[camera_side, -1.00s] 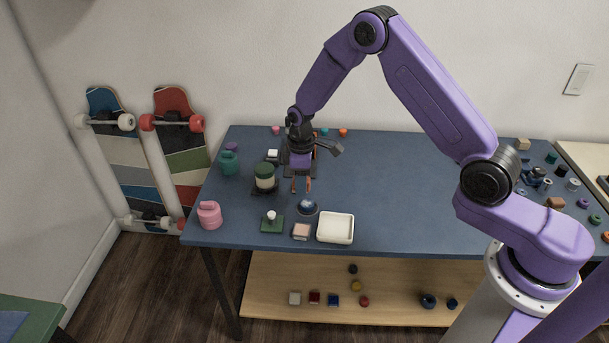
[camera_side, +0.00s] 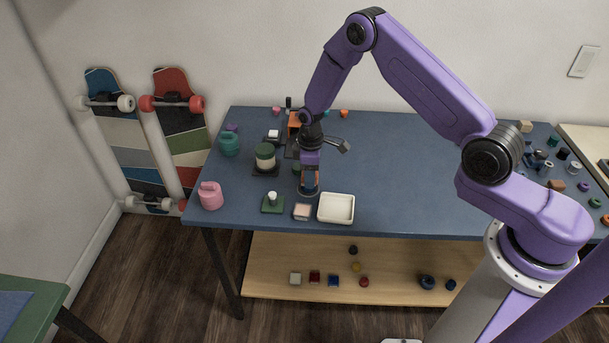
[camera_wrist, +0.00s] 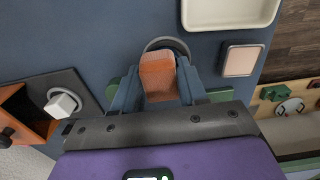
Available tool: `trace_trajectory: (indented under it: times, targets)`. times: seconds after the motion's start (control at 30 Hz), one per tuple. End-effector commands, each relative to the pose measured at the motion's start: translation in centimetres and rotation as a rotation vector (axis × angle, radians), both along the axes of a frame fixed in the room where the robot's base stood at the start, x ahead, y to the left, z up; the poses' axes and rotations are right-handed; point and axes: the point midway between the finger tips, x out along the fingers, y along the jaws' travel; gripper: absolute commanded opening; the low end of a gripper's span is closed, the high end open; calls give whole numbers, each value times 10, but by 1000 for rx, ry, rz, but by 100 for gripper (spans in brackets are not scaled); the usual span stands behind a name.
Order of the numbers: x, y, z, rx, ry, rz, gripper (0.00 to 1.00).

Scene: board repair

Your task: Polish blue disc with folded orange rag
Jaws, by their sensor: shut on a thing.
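The folded orange rag (camera_wrist: 158,75) is a small block pinched between the two fingers of my gripper (camera_wrist: 157,90) in the wrist view. In the side view my gripper (camera_side: 309,186) points straight down over a round dark holder (camera_side: 310,193) on the blue table. In the wrist view the rim of that dark ring (camera_wrist: 167,43) shows just beyond the rag, and the rag overlaps it. The blue disc is hidden under the rag and fingers. I cannot tell whether the rag touches it.
A cream tray (camera_side: 336,208) and a beige square block (camera_side: 302,211) are close by. A green pad with a white knob (camera_side: 272,203), a green-topped jar (camera_side: 265,156) and a pink can (camera_side: 210,195) stand left.

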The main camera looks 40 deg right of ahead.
Motion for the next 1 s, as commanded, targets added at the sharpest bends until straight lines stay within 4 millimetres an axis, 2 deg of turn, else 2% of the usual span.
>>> trace_trajectory:
  times: [0.13, 0.57, 0.63, 0.7, 1.0]
  targets:
    - [0, -13, 0, -1, 1, -1, 18]
    - [-1, 30, 0, 0, 1, 3, 18]
    - [0, 29, 5, 0, 0, 0, 18]
    - [0, 29, 23, 1, -4, 0, 18]
    - [-1, 29, 48, 0, -1, 0, 18]
